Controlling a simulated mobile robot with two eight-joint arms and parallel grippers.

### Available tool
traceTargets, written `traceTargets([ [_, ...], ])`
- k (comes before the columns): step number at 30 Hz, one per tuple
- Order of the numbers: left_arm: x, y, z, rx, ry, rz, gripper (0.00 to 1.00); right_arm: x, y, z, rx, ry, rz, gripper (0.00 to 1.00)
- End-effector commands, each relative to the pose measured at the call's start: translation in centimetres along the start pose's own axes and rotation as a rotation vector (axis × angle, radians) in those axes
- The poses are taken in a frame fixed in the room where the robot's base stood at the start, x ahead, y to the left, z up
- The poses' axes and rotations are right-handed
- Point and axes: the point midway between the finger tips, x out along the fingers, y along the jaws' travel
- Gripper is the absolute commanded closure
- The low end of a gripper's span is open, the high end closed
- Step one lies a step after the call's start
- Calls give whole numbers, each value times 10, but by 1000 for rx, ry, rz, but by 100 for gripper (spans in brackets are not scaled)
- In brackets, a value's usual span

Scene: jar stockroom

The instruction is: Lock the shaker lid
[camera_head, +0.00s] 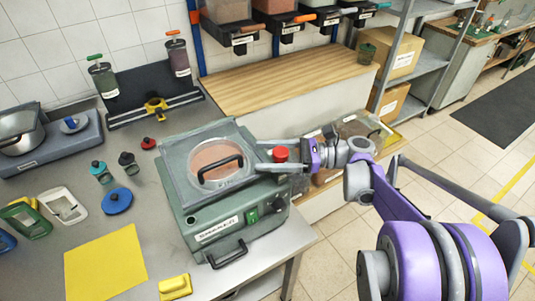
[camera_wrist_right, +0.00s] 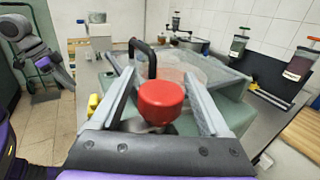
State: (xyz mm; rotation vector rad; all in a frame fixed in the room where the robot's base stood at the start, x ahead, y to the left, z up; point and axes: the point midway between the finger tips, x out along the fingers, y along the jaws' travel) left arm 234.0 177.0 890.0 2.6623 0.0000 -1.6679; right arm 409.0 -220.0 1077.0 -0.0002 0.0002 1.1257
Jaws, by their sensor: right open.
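The shaker (camera_head: 235,215) is a green box machine on the grey table, with a clear lid (camera_head: 212,160) lying shut-looking over its round opening. The lid carries a black handle (camera_head: 222,168), which also shows in the wrist view (camera_wrist_right: 143,55). A red knob (camera_head: 281,154) stands at the lid's right side. My right gripper (camera_head: 264,156) is open, its fingers on either side of the red knob, which shows between them in the wrist view (camera_wrist_right: 161,99). I cannot tell whether a finger touches the knob.
A black rack (camera_head: 150,88) with jars stands behind. A wooden-topped bench (camera_head: 270,65) is at the back, with open floor to the right.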

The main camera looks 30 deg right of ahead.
Motion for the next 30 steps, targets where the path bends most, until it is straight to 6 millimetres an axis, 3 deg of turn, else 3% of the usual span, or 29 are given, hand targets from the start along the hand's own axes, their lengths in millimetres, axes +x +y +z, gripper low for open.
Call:
traceTargets([
  [2, 0, 0, 0, 0, 0, 0, 50, 0, 0, 0, 0, 0, 0, 21],
  [15, 0, 0, 0, 0, 0, 0, 50, 0, 0, 0, 0, 0, 0, 100],
  [30, 0, 0, 0, 0, 0, 0, 50, -1, -3, 0, 0, 0, -120, 100],
])
